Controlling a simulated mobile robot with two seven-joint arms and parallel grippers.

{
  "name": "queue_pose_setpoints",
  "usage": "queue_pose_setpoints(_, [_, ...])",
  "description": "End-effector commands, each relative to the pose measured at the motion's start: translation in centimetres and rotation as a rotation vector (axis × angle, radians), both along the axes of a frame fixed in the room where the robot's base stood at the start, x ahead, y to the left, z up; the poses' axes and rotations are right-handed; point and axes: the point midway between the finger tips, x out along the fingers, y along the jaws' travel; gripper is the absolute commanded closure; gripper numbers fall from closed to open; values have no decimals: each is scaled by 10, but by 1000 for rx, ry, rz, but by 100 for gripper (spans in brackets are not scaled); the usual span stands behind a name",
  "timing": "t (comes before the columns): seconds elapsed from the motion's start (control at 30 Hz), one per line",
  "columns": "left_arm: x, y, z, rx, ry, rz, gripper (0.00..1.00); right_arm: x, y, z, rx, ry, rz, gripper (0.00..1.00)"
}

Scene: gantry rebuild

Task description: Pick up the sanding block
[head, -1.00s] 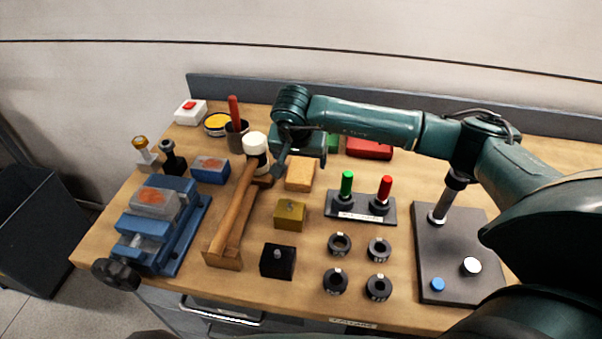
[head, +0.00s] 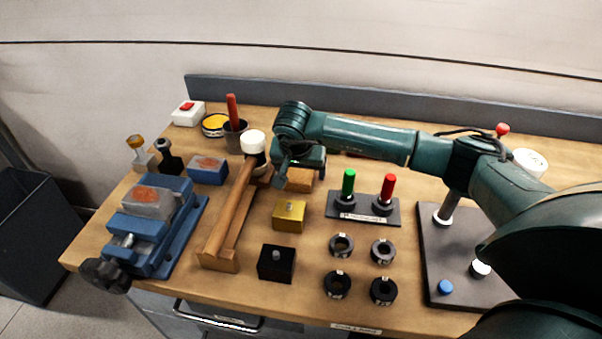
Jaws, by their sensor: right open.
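A tan block (head: 300,183), which looks like the sanding block, lies on the workbench behind the yellow block. My right gripper (head: 281,181) hangs at its left end, pointing down. The gripper and wrist hide the block's left and back parts. Only one finger shows clearly; whether it touches the block I cannot tell. The right gripper is open, with nothing seen held in it. My left gripper is not in view.
A mallet (head: 229,212) on a wooden rest lies just left of the block. A yellow block (head: 289,215) stands in front. A stand with green and red handles (head: 364,208) is to the right. A blue vise (head: 150,228) stands at the left.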

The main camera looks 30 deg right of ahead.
Motion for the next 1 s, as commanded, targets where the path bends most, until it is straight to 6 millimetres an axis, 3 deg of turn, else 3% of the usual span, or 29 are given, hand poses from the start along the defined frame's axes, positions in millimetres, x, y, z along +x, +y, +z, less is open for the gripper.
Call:
queue_pose_setpoints(0.23, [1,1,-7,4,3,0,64,0,0,-4,0,0,0,20])
queue_pose_setpoints(0.83, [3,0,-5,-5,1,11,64,0,0,-3,0,0,0,68])
queue_pose_setpoints(1.0, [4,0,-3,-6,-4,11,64,0,0,-3,0,0,0,68])
